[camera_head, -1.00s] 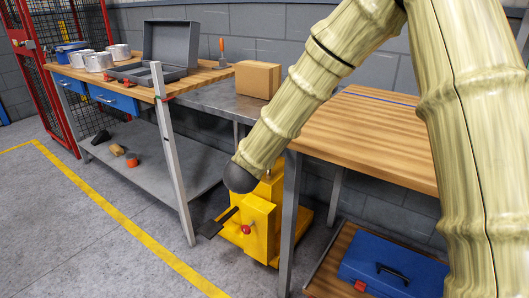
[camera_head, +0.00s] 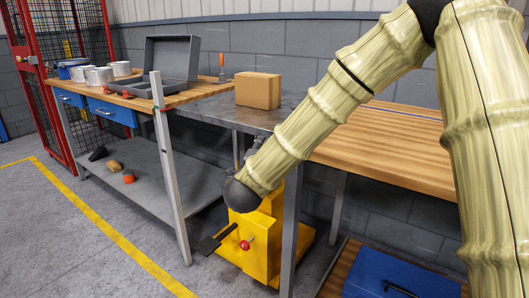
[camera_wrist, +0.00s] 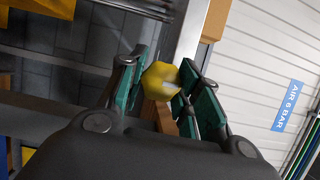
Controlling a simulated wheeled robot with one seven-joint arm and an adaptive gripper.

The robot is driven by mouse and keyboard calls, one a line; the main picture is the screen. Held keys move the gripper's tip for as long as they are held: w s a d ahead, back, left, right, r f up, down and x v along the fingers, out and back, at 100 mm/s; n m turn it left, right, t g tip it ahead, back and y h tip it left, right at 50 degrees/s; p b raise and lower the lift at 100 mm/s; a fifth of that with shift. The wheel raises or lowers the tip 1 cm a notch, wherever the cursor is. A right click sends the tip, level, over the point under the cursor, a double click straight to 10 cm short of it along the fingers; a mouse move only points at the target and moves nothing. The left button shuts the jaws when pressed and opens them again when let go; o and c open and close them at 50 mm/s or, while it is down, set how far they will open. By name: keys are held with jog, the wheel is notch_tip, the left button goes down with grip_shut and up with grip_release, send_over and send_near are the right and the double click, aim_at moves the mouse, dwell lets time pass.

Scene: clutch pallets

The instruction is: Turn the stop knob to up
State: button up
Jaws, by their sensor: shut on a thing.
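A round yellow knob (camera_wrist: 161,81) with a pale grey patch on it sits between the two finger pads of my gripper (camera_wrist: 162,84) in the wrist view. The pads lie on both sides of it, and my gripper is shut on it. Which way the knob points is too blurred to tell. In the head view my arm covers most of the gripper and the knob. A yellow machine (camera_head: 258,255) with a red ball-ended lever (camera_head: 245,245) stands on the floor below my arm's elbow.
A metal bench (camera_head: 215,108) carries a cardboard box (camera_head: 258,90). A wooden bench (camera_head: 390,140) is at the right, with a blue toolbox (camera_head: 400,275) below. Another bench at the left holds an open grey case (camera_head: 172,62) and several tins. Floor is free at the left.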

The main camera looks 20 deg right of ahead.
jog(key=shift+f, duration=0.15)
jog(key=o, duration=1.1)
jog(key=shift+c, duration=0.2)
jog(key=v, duration=1.2)
jog(key=shift+s, duration=0.1)
